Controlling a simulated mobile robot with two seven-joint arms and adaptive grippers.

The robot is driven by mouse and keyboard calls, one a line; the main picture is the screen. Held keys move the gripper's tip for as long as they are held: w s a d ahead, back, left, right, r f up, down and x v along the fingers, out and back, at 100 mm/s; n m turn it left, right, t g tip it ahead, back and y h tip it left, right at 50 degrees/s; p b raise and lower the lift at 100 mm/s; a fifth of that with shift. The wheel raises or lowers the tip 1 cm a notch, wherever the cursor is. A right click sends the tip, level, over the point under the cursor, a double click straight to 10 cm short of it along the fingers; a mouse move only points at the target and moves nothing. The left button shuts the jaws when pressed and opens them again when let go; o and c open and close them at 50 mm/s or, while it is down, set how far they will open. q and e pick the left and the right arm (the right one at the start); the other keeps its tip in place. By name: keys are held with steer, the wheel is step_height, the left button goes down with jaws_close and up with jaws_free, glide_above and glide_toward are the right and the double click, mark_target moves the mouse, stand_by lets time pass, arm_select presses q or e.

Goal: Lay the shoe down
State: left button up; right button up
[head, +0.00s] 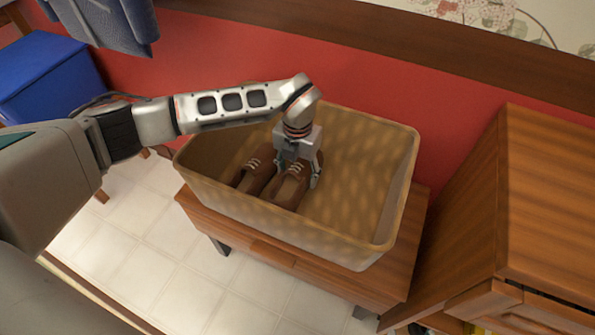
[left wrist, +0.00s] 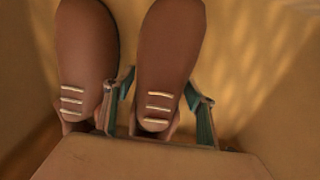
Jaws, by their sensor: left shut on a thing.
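Two brown shoes with pale laces are side by side inside a tan bin (head: 345,244). My left gripper (head: 298,178) reaches down into the bin and is shut on the right-hand shoe (head: 288,190). The other shoe (head: 255,175) is just left of it. In the left wrist view, the held shoe (left wrist: 168,50) is between the two fingers (left wrist: 158,108), and the other shoe (left wrist: 88,50) is beside the left finger. I cannot tell whether the held shoe touches the bin floor. My right gripper is not in view.
The bin stands on a low wooden table (head: 290,262) against a red wall. A wooden cabinet (head: 550,200) is close on the right. A blue box (head: 45,75) is at the far left. The right half of the bin is empty.

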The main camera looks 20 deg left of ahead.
mark_target(298, 165)
arm_select(q)
steer(key=shift+f, duration=0.65)
steer(key=o, duration=1.4)
step_height(298, 165, up, 12)
